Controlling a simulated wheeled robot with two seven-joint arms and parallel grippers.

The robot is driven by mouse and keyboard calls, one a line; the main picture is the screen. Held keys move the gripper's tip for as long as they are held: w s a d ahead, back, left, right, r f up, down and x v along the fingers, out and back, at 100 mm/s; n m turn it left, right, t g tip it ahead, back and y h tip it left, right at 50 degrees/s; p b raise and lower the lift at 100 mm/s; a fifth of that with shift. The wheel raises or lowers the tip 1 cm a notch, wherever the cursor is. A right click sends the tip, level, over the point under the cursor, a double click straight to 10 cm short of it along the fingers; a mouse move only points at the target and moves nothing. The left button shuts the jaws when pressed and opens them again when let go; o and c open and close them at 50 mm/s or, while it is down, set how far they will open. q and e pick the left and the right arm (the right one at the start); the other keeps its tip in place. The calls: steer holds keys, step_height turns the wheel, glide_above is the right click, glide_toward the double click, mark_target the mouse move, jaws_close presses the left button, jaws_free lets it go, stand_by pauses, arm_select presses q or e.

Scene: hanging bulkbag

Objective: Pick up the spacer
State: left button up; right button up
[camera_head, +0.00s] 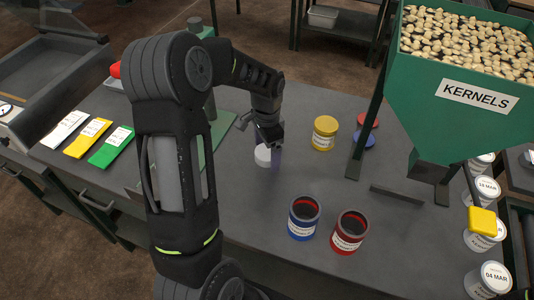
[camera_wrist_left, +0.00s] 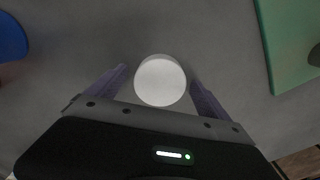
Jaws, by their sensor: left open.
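The spacer, a short white cylinder (camera_head: 262,155), stands on the grey table; its round white top (camera_wrist_left: 160,82) fills the middle of the left wrist view. My left gripper (camera_head: 271,152) is above and around it, pointing down. In the left wrist view its two purple fingers (camera_wrist_left: 159,78) are spread, one on each side of the spacer, with a small gap visible at each side. It holds nothing. How low the fingertips are relative to the spacer is hard to tell. My right gripper does not show.
A yellow can (camera_head: 325,133) stands right of the spacer, with blue (camera_head: 303,218) and red (camera_head: 350,231) open cans nearer. The green kernel hopper (camera_head: 455,85) stands at the right. White, yellow (camera_head: 88,138) and green packets lie left. A green plate (camera_wrist_left: 295,45) is beside the gripper.

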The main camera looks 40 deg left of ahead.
mark_target(267, 152)
arm_select(q)
steer(key=shift+c, duration=0.4)
steer(key=c, duration=1.7)
steer(key=shift+r, duration=0.15)
steer(key=shift+c, duration=0.2)
step_height(267, 152, up, 10)
steer(key=b, duration=0.1)
steer(key=shift+b, duration=0.3)
